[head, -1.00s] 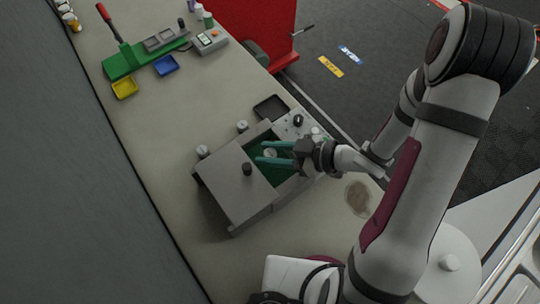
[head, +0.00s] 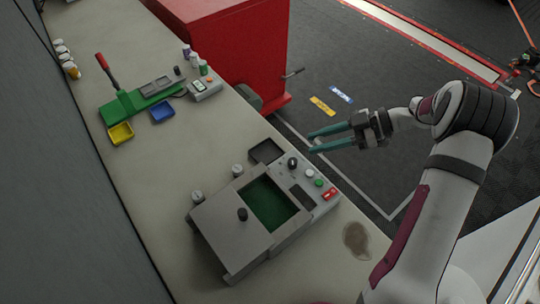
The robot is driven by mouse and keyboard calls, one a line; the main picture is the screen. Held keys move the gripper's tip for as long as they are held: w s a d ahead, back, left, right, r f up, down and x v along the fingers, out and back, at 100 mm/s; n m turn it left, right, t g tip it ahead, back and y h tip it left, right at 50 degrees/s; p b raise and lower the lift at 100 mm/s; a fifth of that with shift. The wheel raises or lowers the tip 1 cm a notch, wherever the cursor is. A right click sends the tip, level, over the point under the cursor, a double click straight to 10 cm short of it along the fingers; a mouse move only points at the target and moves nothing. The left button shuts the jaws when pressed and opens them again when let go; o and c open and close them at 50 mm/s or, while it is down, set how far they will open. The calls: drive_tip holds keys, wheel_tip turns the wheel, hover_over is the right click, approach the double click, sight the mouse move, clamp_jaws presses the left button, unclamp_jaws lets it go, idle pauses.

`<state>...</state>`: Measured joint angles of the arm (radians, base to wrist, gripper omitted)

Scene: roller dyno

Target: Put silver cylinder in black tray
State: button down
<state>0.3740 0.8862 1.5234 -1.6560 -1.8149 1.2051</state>
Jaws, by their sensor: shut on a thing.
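My gripper (head: 313,142), with teal fingers, is raised at the right of the bench, seen against the dark floor. It is shut on a small silver cylinder, which is hard to make out between the fingertips. The small black tray (head: 267,151) lies empty on the bench beside the far corner of the grey machine, to the left of my gripper in the picture. Two other silver cylinders stand on the bench along the machine's left side, one nearer the tray (head: 238,170) and one farther from it (head: 197,197).
The grey machine (head: 225,230) has a dark-knobbed cover slid aside and an empty green-floored opening. Its panel carries a knob and buttons. A green press (head: 140,103), yellow tray (head: 121,133) and blue tray (head: 162,113) sit farther off. A red cabinet (head: 225,45) stands beyond the bench.

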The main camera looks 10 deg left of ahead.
drive_tip(key=w+a+f+n+g, duration=0.1)
drive_tip(key=w+a+f+g, duration=0.1)
drive_tip(key=w+a, duration=0.15)
approach(251, 153)
drive_tip(key=shift+h, duration=0.4)
drive_tip(key=s+a+r, duration=0.2)
drive_tip(key=a+r, duration=0.1)
drive_tip(key=shift+s+a+r, duration=0.1)
drive_tip(key=shift+a+r, duration=0.2)
drive_tip(key=shift+a, duration=0.05)
drive_tip(key=shift+t, duration=0.3)
drive_tip(key=shift+a+f, duration=0.15)
drive_tip(key=shift+f, duration=0.95)
drive_tip(key=shift+a+f, duration=0.2)
drive_tip(key=shift+f, duration=0.9)
